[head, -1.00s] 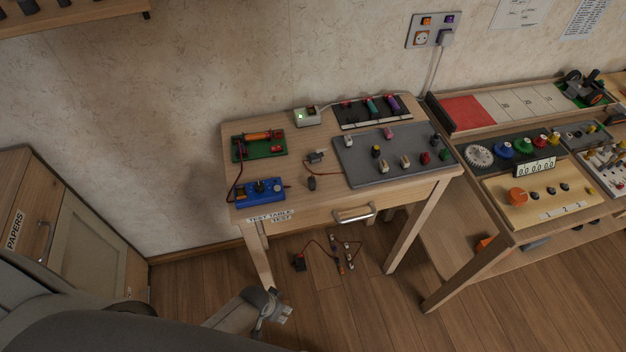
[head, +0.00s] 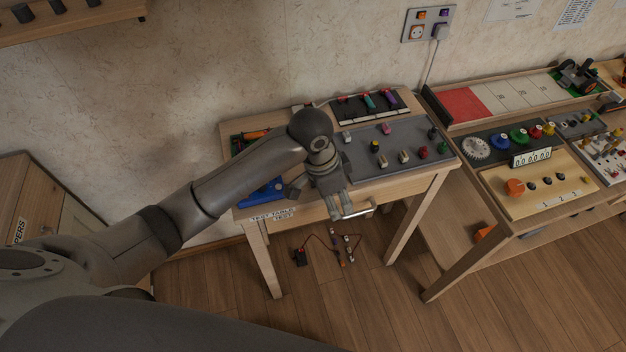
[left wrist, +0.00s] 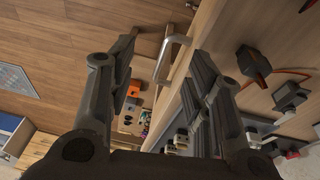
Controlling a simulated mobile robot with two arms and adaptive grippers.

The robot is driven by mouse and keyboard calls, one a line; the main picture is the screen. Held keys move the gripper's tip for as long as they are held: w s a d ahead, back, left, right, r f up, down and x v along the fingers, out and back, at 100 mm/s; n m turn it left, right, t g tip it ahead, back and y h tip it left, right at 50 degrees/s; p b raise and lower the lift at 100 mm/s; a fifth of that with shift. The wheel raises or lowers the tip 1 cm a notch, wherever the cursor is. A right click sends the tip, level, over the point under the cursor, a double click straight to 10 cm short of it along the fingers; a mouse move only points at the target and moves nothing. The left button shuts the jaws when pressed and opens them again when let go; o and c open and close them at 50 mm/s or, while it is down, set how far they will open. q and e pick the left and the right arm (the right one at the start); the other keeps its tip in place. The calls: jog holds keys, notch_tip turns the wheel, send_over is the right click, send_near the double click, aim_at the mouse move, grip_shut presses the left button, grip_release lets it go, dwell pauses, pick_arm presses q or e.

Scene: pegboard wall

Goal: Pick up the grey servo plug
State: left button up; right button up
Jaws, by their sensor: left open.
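My left gripper (head: 340,212) is open and empty, above the front edge of the test table near the drawer handle. Its two fingers show spread in the left wrist view (left wrist: 163,58). In that view, a grey plug-like piece (left wrist: 289,96) lies on the table, right of the fingers and apart from them. A darker block (left wrist: 254,64) lies nearer the table edge, with an orange wire beside it. I cannot tell for certain which of the two is the grey servo plug. My right gripper is not in view.
The table holds a grey board (head: 395,158) with several small knobs, a dark rack (head: 347,110) and a partly hidden blue box (head: 262,194). The drawer handle (head: 362,212) sticks out in front. Wires and small parts (head: 345,247) lie on the floor below.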

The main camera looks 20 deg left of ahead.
pick_arm(q)
jog(key=w+a+r+m+g+y, duration=0.1)
jog(key=w+a+r, duration=0.2)
jog(key=r, duration=0.1)
jog(key=w+a+r+y, duration=0.1)
jog(key=w+a+r, duration=0.15)
jog(key=r, duration=0.25)
jog(key=f, duration=0.4)
jog(key=shift+s+a+f, duration=0.1)
jog(key=shift+a+f, duration=0.3)
jog(key=shift+s+a+f+p, duration=0.1)
jog(key=shift+f+p, duration=0.2)
jog(key=shift+f, duration=1.15)
jog(key=shift+s+a+f+p, duration=0.1)
jog(key=shift+f+p, duration=0.2)
jog(key=shift+f, duration=1.15)
jog(key=c, duration=0.8)
